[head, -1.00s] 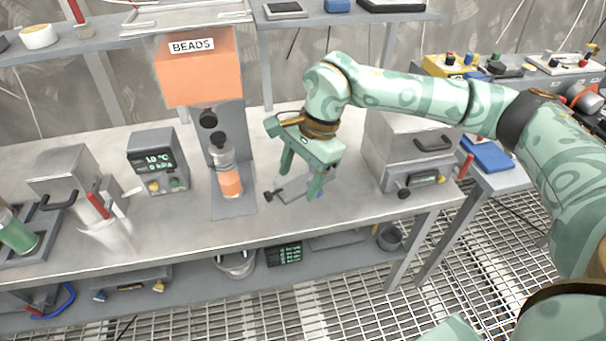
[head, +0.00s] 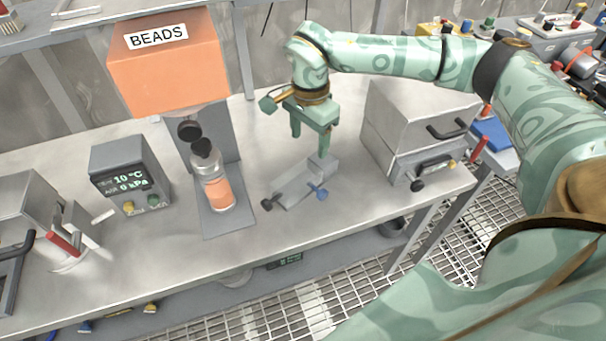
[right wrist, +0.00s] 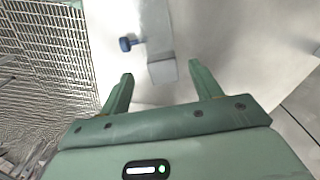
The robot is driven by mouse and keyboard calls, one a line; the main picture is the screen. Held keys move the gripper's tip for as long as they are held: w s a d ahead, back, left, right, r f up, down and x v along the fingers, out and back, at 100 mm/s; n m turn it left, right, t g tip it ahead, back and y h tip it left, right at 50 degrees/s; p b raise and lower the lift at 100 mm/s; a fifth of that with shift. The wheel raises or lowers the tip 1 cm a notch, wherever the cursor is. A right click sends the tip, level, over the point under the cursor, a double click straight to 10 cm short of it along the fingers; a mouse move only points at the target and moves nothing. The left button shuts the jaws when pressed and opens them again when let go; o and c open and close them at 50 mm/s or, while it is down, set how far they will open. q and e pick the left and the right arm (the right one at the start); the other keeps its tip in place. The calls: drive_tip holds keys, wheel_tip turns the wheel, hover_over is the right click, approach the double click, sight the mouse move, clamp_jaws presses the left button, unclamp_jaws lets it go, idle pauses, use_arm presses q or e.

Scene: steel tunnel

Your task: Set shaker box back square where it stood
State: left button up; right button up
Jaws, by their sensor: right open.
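The shaker box appears to be the low grey box (head: 296,186) on the bench, with a black knob at its left end and a blue knob at its right front. It lies at a slant to the bench's front edge. My right gripper (head: 311,141) is open and empty, with fingers pointing down above the box's far right end. In the right wrist view the grey box (right wrist: 160,38) has its end just beyond and between the open fingertips (right wrist: 160,74), apart from them. My left gripper is out of view.
A bead dispenser (head: 170,70) with a bottle (head: 217,190) under it stands left of the box. A readout unit (head: 131,175) is further left. A larger steel box with a handle (head: 410,115) stands close on the right. Bare bench lies in front.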

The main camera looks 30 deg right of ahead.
sight(305, 170)
wheel_tip(305, 170, down, 3)
drive_tip(key=shift+w+r, duration=0.1)
drive_tip(key=shift+a+f+b, duration=0.15)
drive_tip(key=shift+f+b, duration=0.2)
drive_tip(key=shift+f, duration=0.1)
drive_tip(key=f, duration=0.1)
drive_tip(key=f+b, duration=0.1)
drive_tip(key=a+f, duration=0.1)
drive_tip(key=f, duration=0.1)
drive_tip(key=shift+s+b, duration=0.3)
drive_tip(key=shift+s, duration=0.05)
drive_tip(key=shift+f, duration=0.35)
drive_tip(key=shift+r, duration=0.1)
drive_tip(key=c, duration=1.1)
drive_tip(key=shift+r, duration=0.15)
